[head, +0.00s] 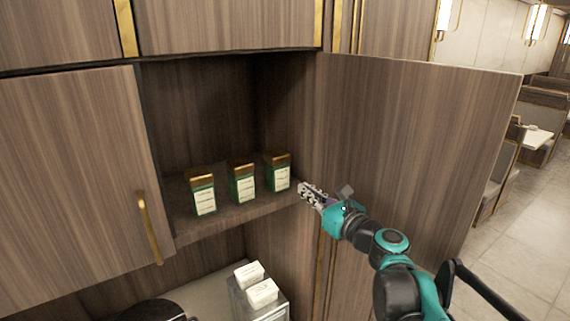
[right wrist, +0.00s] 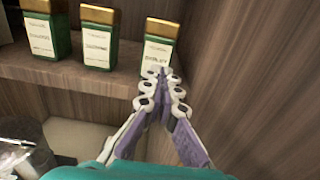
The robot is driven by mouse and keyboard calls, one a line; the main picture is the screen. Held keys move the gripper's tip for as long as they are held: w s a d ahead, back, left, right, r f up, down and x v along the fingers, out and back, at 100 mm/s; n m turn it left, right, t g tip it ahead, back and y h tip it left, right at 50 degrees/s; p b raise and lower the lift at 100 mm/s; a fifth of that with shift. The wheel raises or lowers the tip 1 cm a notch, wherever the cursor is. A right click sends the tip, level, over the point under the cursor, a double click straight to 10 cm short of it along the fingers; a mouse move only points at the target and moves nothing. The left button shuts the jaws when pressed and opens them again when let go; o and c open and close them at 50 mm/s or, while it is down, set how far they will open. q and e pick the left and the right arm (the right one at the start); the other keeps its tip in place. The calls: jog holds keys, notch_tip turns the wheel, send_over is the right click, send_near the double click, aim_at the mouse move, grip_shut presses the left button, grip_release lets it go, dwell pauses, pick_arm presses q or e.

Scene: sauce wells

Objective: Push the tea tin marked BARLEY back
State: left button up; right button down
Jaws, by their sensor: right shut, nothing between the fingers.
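Three green tea tins with gold lids and cream labels stand upright in a row on the cupboard shelf (head: 235,218): a left tin (head: 202,193), a middle tin (head: 242,183) and a right tin (head: 277,172). The lettering is too blurred to read surely; the right tin's label, in the right wrist view (right wrist: 158,50), may read BARLEY. My right gripper (head: 303,189) is shut and empty. Its fingertips (right wrist: 163,80) are in front of the right tin's lower label; I cannot tell whether they touch. My left gripper is out of view.
An open cupboard door (head: 410,150) stands close to the right of my right gripper. A closed door with a gold handle (head: 148,228) is at the left. Dark space lies behind the tins. White boxes (head: 262,292) are below the shelf.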

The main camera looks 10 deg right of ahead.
aim_at(283, 174)
jog(key=x, duration=0.2)
jog(key=b+x, duration=0.1)
jog(key=x, duration=0.2)
jog(key=shift+w+a, duration=0.2)
jog(key=shift+a, duration=0.15)
jog(key=shift+x, duration=1.35)
jog(key=shift+b+x, duration=0.45)
jog(key=shift+x, duration=7.1)
jog(key=shift+s+d, duration=0.2)
jog(key=shift+s, duration=0.05)
jog(key=v, duration=1.1)
jog(key=shift+s+d+b, duration=0.1)
jog(key=shift+s+b, duration=0.15)
jog(key=shift+b, duration=0.15)
